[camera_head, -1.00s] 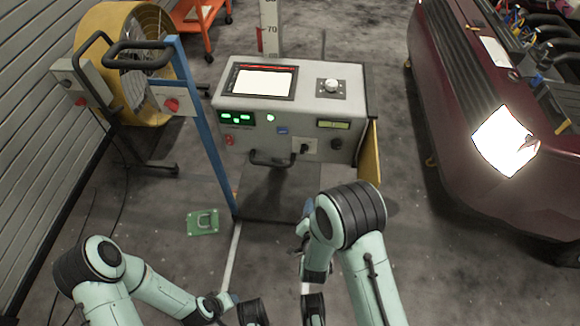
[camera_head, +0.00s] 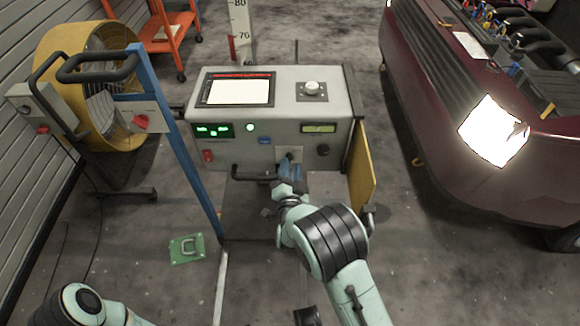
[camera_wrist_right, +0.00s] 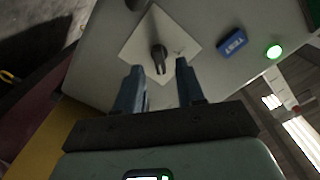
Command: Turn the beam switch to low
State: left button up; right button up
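The beam switch (camera_wrist_right: 158,54) is a black knob on a pale square plate (camera_wrist_right: 180,35) on the front of the grey console (camera_head: 335,105). In the right wrist view the knob stands just ahead of the fingertips, between their lines. In the head view the plate (camera_head: 296,153) is partly hidden by my right gripper (camera_head: 288,166), which has blue fingers. My right gripper is open, with one finger on each side of the knob's line, and it looks empty. I cannot tell whether a finger touches the plate. My left gripper is out of view.
A blue TEST button (camera_wrist_right: 231,43) and a green light (camera_wrist_right: 273,52) sit beside the plate. A black handle bar (camera_head: 252,174) juts out left of my right gripper. A yellow panel (camera_head: 362,180) stands at the console's right. A dark red car (camera_head: 440,130) with a lit headlight stands at right.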

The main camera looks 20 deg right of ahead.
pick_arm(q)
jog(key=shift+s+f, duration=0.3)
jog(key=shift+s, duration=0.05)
pick_arm(e)
jog(key=shift+w+d, duration=0.2)
jog(key=shift+w, duration=0.5)
grip_shut()
